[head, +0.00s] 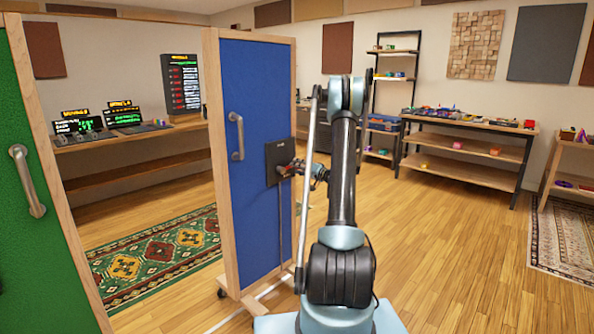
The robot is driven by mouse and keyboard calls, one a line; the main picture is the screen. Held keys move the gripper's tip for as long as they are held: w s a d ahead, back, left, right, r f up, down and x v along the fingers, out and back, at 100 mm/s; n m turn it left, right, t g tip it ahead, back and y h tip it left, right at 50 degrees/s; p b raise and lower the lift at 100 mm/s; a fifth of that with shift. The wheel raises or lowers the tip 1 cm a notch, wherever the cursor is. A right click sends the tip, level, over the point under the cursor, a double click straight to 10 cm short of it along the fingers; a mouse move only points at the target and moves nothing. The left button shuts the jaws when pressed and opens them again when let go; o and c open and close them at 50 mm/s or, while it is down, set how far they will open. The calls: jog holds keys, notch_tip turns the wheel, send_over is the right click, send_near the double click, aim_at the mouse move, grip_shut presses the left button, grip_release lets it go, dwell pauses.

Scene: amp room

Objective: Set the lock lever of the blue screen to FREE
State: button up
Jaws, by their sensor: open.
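The blue screen (238,230) stands upright in a wooden frame left of my arm, with a grey handle (236,136) on its face. A dark plate (275,150) is fixed near its right side, and a thin rod (280,232) runs down from it. A small reddish part, perhaps the lock lever (284,170), shows in front of the plate. My gripper (296,170) is open at the plate, close to this part. The fingers are small and partly hidden by my arm, so I cannot tell whether they touch it. The lever's setting is not readable.
A green screen (20,230) with a handle stands at the left edge. A patterned rug (155,255) lies behind the screens. A desk (130,140) with displays is at the back left. Shelves (465,145) stand at the back right. The wooden floor (460,260) at right is clear.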

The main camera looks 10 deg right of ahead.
jog(key=shift+w+a, duration=0.3)
jog(key=shift+w, duration=0.05)
jog(key=shift+r, duration=0.1)
grip_shut()
jog(key=shift+d, duration=0.15)
dwell(0.3)
